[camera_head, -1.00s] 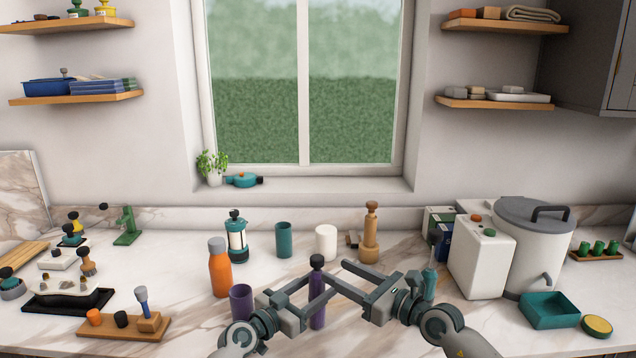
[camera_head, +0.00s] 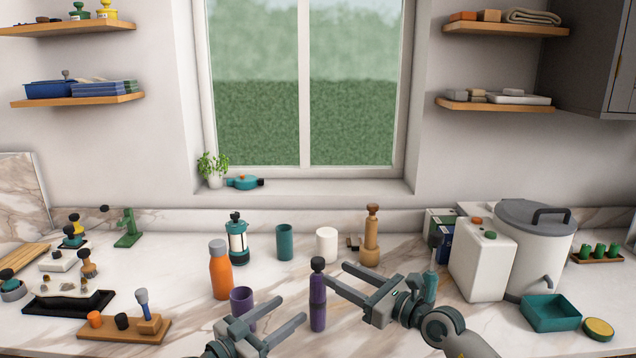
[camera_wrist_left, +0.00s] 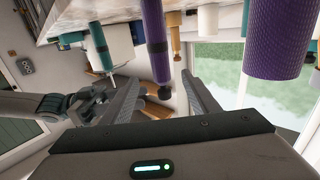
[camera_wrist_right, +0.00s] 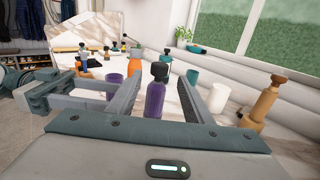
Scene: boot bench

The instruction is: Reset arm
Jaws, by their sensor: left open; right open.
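My left gripper (camera_head: 290,318) is open and empty at the front of the counter, beside a purple cup (camera_head: 243,299). My right gripper (camera_head: 336,276) is open, with its fingertips just right of a slim purple bottle with a black cap (camera_head: 318,296). The bottle stands upright on the counter between the two grippers. In the right wrist view the purple bottle (camera_wrist_right: 155,92) shows between the fingers, but I cannot tell how deep it is between them. In the left wrist view the purple bottle (camera_wrist_left: 159,42) shows beyond the open fingers.
An orange bottle (camera_head: 220,272), a teal cup (camera_head: 285,243), a white cup (camera_head: 326,244) and a wooden mill (camera_head: 371,238) stand behind the grippers. A white canister (camera_head: 482,265) and teal tray (camera_head: 549,313) are at right. A wooden board (camera_head: 125,328) lies at left.

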